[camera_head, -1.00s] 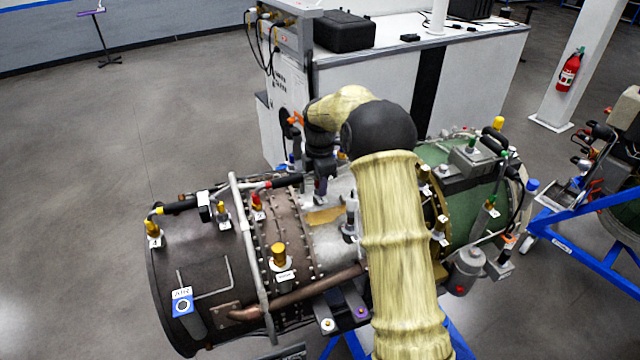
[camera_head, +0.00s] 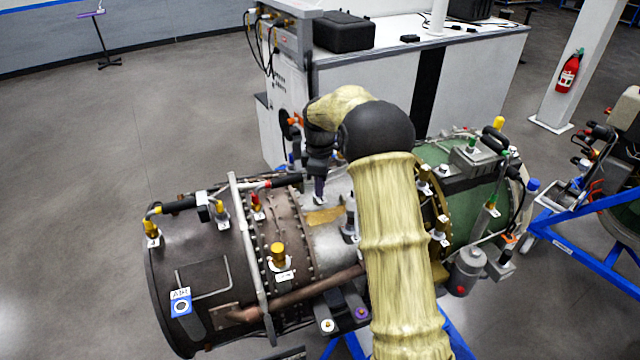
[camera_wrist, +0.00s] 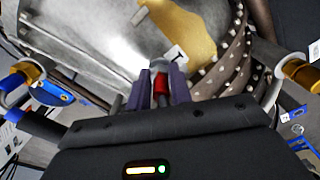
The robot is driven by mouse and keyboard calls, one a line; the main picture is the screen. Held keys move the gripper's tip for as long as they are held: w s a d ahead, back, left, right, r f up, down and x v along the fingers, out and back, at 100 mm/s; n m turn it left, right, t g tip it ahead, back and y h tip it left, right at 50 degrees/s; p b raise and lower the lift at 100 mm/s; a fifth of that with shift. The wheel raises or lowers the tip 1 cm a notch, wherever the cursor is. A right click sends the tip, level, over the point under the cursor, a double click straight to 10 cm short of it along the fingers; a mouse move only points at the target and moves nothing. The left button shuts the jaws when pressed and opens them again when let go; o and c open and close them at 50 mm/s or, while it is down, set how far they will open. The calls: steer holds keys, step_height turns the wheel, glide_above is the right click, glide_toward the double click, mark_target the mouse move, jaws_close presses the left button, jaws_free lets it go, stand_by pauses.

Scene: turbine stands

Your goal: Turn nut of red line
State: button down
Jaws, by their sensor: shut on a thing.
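In the wrist view, a small red nut (camera_wrist: 161,86) on a dark line stands between the two purple-grey fingers of my gripper (camera_wrist: 161,90). The fingers are shut on it, one on each side, and hide its flanks. A pale metal end shows just beyond it. In the head view my gripper (camera_head: 319,190) points down at the top of the turbine (camera_head: 330,240), and the nut cannot be made out there. Another red fitting (camera_head: 257,204) stands upright on the brown casing, left of my gripper.
Gold fittings (camera_head: 278,255) and pipes stand out around the casing. The wrist view shows gold caps on both sides (camera_wrist: 28,70). A white workbench (camera_head: 375,95) stands behind the turbine. A blue stand (camera_head: 585,240) is at right.

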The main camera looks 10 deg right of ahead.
steer(key=c, duration=1.2)
jaws_free()
steer(key=shift+c, duration=0.2)
steer(key=shift+w+r+b, duration=0.1)
steer(key=shift+r+b, duration=0.25)
steer(key=shift+r, duration=0.2)
step_height(320, 180, up, 16)
steer(key=b, duration=0.2)
